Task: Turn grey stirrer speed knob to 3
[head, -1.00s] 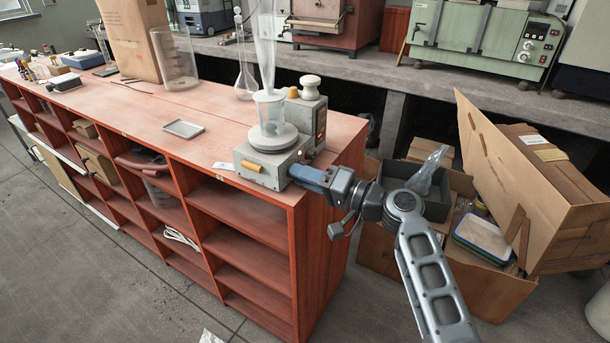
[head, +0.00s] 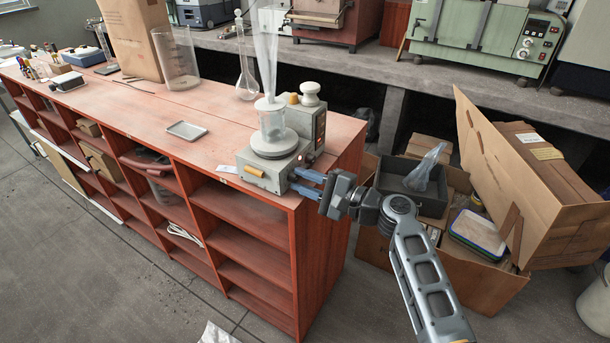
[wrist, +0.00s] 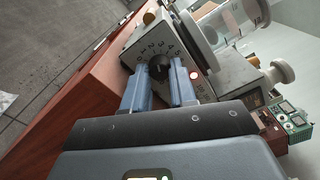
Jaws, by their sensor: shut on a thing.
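The grey stirrer (head: 262,178) stands on the near right end of the red wooden bench, with a clear beaker (head: 270,120) on its round plate. In the wrist view its speed knob (wrist: 159,67) is dark and round, in the middle of a dial (wrist: 150,52) with numbers around it. I can read digits from about 0 to 5, but not clearly where the knob points. My gripper (head: 296,181) reaches the stirrer's side from the right. In the wrist view its two blue fingers (wrist: 159,72) are on either side of the knob, shut on it. In the head view the knob is hidden.
A yellow-brown knob (head: 254,171) is on the stirrer's front face. A taller grey unit (head: 308,125) with a white-topped knob stands behind. A small tray (head: 187,131) and a flask (head: 246,85) are on the bench. Cardboard boxes (head: 530,200) fill the floor at right.

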